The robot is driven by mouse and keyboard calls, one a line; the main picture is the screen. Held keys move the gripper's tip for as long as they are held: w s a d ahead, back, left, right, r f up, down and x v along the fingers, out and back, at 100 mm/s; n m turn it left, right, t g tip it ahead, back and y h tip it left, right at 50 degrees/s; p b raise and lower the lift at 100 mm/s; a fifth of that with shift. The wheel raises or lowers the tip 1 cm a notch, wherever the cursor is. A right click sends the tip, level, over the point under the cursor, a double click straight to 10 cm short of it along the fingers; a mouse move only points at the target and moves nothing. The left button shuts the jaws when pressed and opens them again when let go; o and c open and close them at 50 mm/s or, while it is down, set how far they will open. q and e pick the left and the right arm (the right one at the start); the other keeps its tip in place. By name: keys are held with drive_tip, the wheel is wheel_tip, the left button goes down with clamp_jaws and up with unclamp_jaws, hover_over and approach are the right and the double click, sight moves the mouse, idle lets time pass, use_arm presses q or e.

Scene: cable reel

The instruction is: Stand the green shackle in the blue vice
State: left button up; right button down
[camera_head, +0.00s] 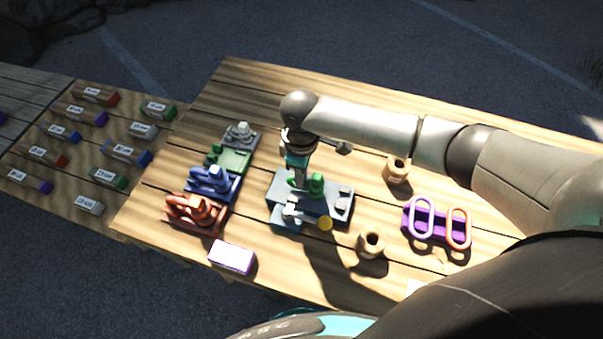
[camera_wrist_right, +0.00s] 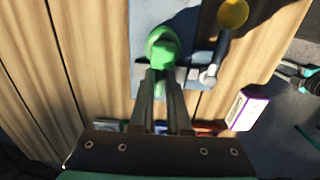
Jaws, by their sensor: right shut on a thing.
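The blue vice (camera_head: 335,207) stands in the middle of the table, with a yellow-knobbed handle (camera_head: 325,223) at its front. The green shackle (camera_head: 316,184) is upright at the vice, over its jaws. In the right wrist view the shackle (camera_wrist_right: 163,50) is at the fingertips, above the vice's grey body (camera_wrist_right: 143,25) and by its jaw bar. My right gripper (camera_head: 297,178) comes down from above and is shut on the shackle. The fingers hide part of it, and I cannot tell whether its lower end sits between the jaws. My left gripper is not in view.
Left of the vice stand a grey stand (camera_head: 240,134), an empty-looking green stand (camera_head: 232,160), a blue one (camera_head: 214,183) and a red one (camera_head: 196,213). A white-and-purple box (camera_head: 232,258), two tan cups (camera_head: 397,170) (camera_head: 371,243) and a purple rack with rings (camera_head: 437,224) are nearby.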

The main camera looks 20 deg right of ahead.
drive_tip(key=shift+f, duration=0.4)
idle(0.4)
drive_tip(key=c, duration=0.8)
unclamp_jaws()
wheel_tip(320, 180, up, 15)
drive_tip(key=p, duration=0.1)
drive_tip(key=shift+r, duration=0.15)
drive_tip(key=shift+s, duration=0.1)
